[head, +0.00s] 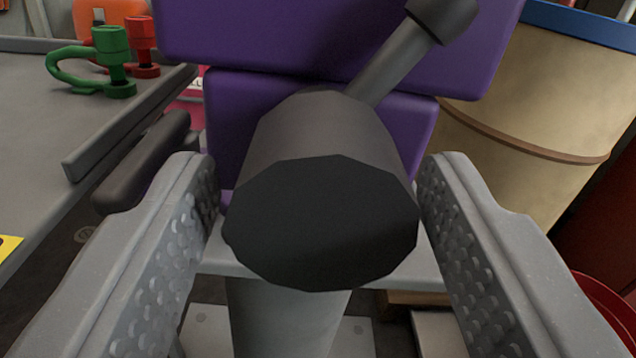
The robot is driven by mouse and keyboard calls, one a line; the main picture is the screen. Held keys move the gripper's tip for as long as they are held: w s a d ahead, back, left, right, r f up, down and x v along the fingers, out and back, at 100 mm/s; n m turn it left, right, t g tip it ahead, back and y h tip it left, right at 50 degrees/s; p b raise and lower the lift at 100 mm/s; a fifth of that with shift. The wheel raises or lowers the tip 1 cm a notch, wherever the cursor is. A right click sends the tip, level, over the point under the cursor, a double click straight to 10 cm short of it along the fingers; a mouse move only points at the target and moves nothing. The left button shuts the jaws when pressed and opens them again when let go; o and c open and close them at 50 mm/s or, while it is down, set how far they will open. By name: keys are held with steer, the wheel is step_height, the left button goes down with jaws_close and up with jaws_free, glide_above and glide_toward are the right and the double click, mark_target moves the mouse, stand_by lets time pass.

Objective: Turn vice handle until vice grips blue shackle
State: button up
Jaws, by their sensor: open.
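The purple vice (330,30) fills the upper middle of the head view. Its dark grey screw end (320,225) faces me as a thick faceted cylinder. The vice handle (390,65), a grey bar with a dark knob (442,15), slants up and right from the cylinder. My gripper (320,168) is open, with one finger left and one right of the screw end; gaps appear on both sides, and contact cannot be confirmed. The blue shackle is not visible, and the vice body hides what lies behind it.
A grey bench (40,130) at left carries a green shackle (105,65) and a red one (143,45), with an orange object (115,12) behind. A beige barrel (545,90) with a blue rim stands at right. A red round rim (605,310) shows lower right.

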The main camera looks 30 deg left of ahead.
steer(key=shift+f+n+b, duration=0.2)
steer(key=shift+n+b, duration=2)
steer(key=shift+b, duration=0.1)
steer(key=n+b, duration=0.5)
steer(key=b, duration=0.1)
steer(key=shift+n+b, duration=0.35)
steer(key=shift+n, duration=0.05)
steer(key=shift+r+n, duration=0.25)
steer(key=shift+n, duration=2.45)
steer(key=shift+f+n, duration=0.1)
steer(key=shift+n, duration=3)
steer(key=n, duration=1.1)
